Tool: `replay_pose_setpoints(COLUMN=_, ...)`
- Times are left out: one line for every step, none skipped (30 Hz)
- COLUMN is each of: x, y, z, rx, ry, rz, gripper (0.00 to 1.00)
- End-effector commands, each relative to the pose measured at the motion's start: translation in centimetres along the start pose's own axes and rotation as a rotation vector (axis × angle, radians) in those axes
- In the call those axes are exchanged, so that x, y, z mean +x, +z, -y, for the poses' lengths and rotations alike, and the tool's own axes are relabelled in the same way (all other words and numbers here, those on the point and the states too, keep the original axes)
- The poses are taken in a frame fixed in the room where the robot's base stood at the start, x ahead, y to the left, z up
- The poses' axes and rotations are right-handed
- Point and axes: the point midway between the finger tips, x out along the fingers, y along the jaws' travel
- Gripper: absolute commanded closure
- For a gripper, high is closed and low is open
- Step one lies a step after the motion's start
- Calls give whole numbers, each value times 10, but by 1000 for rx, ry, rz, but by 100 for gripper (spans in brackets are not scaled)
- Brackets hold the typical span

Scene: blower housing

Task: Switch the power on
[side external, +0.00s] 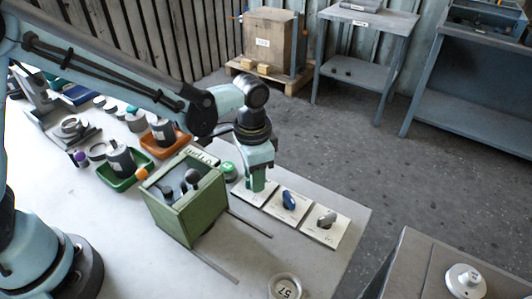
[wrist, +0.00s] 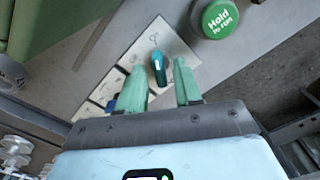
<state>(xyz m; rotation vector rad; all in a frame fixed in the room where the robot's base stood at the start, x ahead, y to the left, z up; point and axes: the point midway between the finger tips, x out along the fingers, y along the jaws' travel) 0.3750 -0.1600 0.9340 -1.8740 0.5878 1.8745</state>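A teal rotary knob (wrist: 158,66) stands on a white plate (wrist: 137,60) in the wrist view. My gripper (wrist: 160,70) is open above that plate, with one finger on each side of the knob and a visible gap on both sides. A blue knob (side external: 289,200) and a grey knob (side external: 326,219) stand on the other plates. The marks on the plates are too small to read, so which knob is the power switch cannot be told.
A green "Hold to run" button (wrist: 216,18) is beside the teal knob's plate; it also shows in the side view (side external: 228,171). An open green box (side external: 185,206) stands close left of my gripper.

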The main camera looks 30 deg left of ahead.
Motion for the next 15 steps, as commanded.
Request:
replay_pose_setpoints(x=-4, y=0, z=0, rx=0, ry=0, rz=0, gripper=66)
replay_pose_setpoints(x=-6, y=0, z=0, rx=0, ry=0, rz=0, gripper=66)
replay_pose_setpoints(x=-9, y=0, z=0, rx=0, ry=0, rz=0, gripper=66)
replay_pose_setpoints(x=-11, y=0, z=0, rx=0, ry=0, rz=0, gripper=66)
replay_pose_setpoints(x=-14, y=0, z=0, rx=0, ry=0, rz=0, gripper=66)
replay_pose_setpoints(x=-16, y=0, z=0, rx=0, ry=0, rz=0, gripper=66)
replay_pose_setpoints(x=-19, y=0, z=0, rx=0, ry=0, rz=0, gripper=66)
replay_pose_setpoints(x=-21, y=0, z=0, rx=0, ry=0, rz=0, gripper=66)
replay_pose_setpoints(x=-24, y=0, z=0, rx=0, ry=0, rz=0, gripper=66)
replay_pose_setpoints(x=-26, y=0, z=0, rx=0, ry=0, rz=0, gripper=66)
replay_pose_setpoints(x=-28, y=0, z=0, rx=0, ry=0, rz=0, gripper=66)
replay_pose_setpoints(x=-31, y=0, z=0, rx=0, ry=0, rz=0, gripper=66)
replay_pose_setpoints(x=-33, y=0, z=0, rx=0, ry=0, rz=0, gripper=66)
replay_pose_setpoints(x=-35, y=0, z=0, rx=0, ry=0, rz=0, gripper=66)
replay_pose_setpoints(x=-38, y=0, z=0, rx=0, ry=0, rz=0, gripper=66)
